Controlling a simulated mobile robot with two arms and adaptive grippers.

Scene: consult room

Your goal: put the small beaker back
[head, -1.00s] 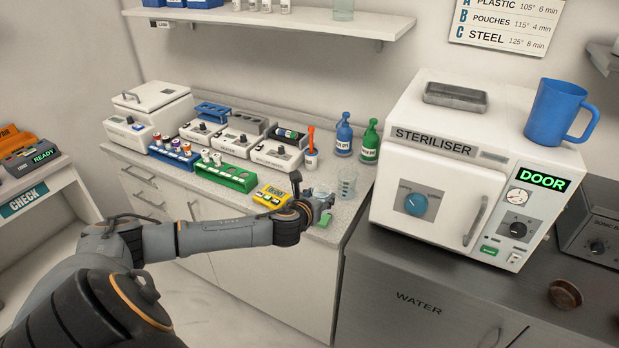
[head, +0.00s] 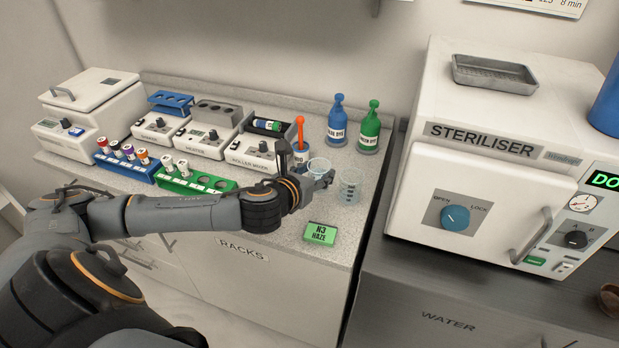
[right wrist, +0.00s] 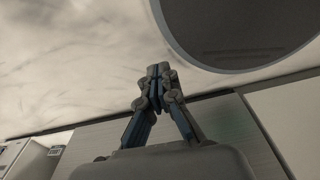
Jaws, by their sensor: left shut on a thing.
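A clear glass beaker (head: 318,165) is in my left gripper (head: 322,178), which is shut on it at the front right of the counter. The arm and fingers hide its lower part, so I cannot tell whether it touches the counter. A second clear beaker (head: 350,188) with markings stands upright just right of the gripper. In the right wrist view my right gripper (right wrist: 158,82) has its fingertips together, with nothing visible between them.
A green N3 HAZE block (head: 320,234) lies at the counter's front edge. Blue (head: 337,122) and green (head: 369,130) bottles stand behind. A green rack (head: 190,182) and roller mixer (head: 250,152) are left. The steriliser (head: 480,160) stands right, door shut.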

